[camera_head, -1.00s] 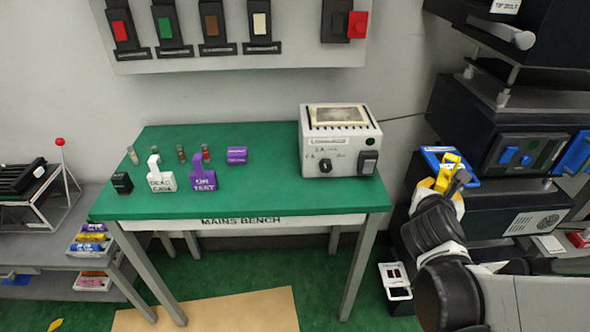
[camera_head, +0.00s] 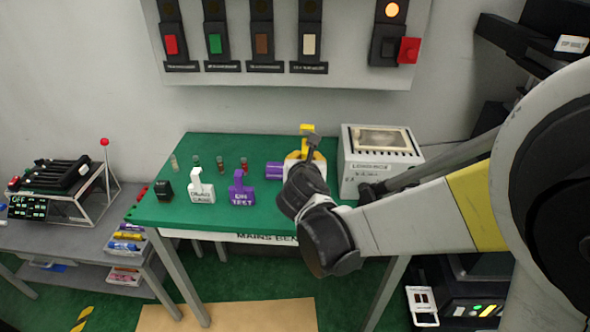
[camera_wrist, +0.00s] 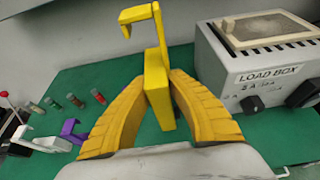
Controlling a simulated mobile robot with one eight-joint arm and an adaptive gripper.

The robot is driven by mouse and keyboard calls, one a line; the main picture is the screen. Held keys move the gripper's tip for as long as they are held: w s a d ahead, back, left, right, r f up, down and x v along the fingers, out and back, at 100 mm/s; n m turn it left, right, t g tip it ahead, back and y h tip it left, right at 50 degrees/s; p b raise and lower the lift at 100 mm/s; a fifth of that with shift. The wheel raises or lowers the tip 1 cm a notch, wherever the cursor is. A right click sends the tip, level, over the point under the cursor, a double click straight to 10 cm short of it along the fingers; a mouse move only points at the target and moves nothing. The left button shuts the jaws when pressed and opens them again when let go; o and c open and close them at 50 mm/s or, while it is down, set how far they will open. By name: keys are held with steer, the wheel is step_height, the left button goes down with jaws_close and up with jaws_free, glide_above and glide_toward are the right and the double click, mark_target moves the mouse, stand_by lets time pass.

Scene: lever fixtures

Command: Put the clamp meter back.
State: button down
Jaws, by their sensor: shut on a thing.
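My gripper (camera_head: 304,158) is over the right part of the green bench, left of the load box. Its two yellow fingers (camera_wrist: 160,84) are shut on a yellow hook-topped thing that looks like the clamp meter (camera_wrist: 154,58). Its block body sits between the fingers and its hook points up and left in the wrist view. In the head view its yellow top (camera_head: 307,129) shows above my gripper; the rest is mostly hidden. Whether it touches the bench I cannot tell.
The load box (camera_head: 381,160) stands close on the right. A purple cylinder (camera_head: 273,171) lies just left of my gripper. The front middle of the bench is clear.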

step_height(320, 180, down, 5)
steer(key=shift+s+f+b, duration=0.1)
steer(key=shift+s+b, duration=0.05)
steer(key=shift+b, duration=1.05)
step_height(320, 180, down, 4)
steer(key=shift+f+b, duration=0.1)
steer(key=shift+b, duration=0.95)
steer(key=shift+r, duration=0.25)
steer(key=shift+f, duration=0.1)
steer(key=c, duration=1.4)
jaws_free()
steer(key=shift+f, duration=0.1)
